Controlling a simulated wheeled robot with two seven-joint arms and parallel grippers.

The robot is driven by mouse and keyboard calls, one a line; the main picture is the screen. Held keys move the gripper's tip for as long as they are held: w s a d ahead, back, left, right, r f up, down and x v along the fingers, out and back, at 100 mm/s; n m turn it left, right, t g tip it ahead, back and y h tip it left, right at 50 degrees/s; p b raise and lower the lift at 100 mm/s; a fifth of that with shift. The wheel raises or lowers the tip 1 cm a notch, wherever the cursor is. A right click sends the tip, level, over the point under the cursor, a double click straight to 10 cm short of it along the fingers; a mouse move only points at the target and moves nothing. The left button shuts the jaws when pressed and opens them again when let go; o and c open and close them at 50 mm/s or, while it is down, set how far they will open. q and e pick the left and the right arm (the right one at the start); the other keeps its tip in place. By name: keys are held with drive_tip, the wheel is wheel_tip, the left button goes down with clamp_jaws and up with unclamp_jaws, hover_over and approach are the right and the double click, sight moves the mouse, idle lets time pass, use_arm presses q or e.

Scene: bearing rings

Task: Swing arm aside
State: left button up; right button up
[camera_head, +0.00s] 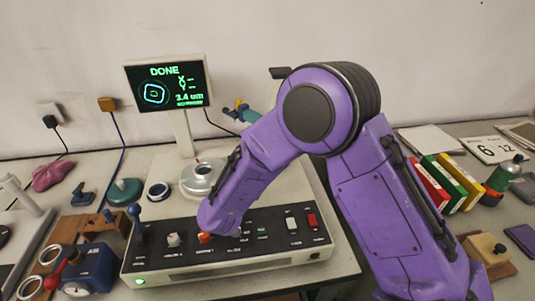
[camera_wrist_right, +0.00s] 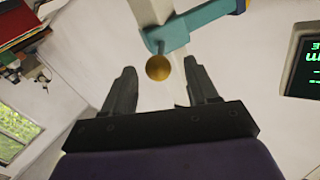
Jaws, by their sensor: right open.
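The teal swing arm (camera_wrist_right: 205,27) of the measuring stand reaches across the top of the right wrist view, in front of a pale column (camera_wrist_right: 152,10). A gold ball knob (camera_wrist_right: 158,67) sits at its near end. My right gripper (camera_wrist_right: 161,82) is open, one finger on each side of the knob in that view; I cannot tell whether they touch it. In the head view a bit of the teal arm (camera_head: 249,115) shows behind my purple right arm, which hides my right gripper. A round silver stage (camera_head: 200,180) stands left of my forearm. My left gripper is not in view.
A monitor (camera_head: 168,85) reading DONE stands behind the control panel (camera_head: 160,258). Loose rings (camera_head: 158,191), a blue gauge block (camera_head: 90,268) and a teal-based tool (camera_head: 124,191) lie to the left.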

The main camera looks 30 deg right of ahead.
drive_tip(key=v, duration=0.5)
drive_tip(key=shift+s+a+b, duration=0.2)
drive_tip(key=shift+a+b, duration=0.05)
drive_tip(key=shift+b, duration=0.15)
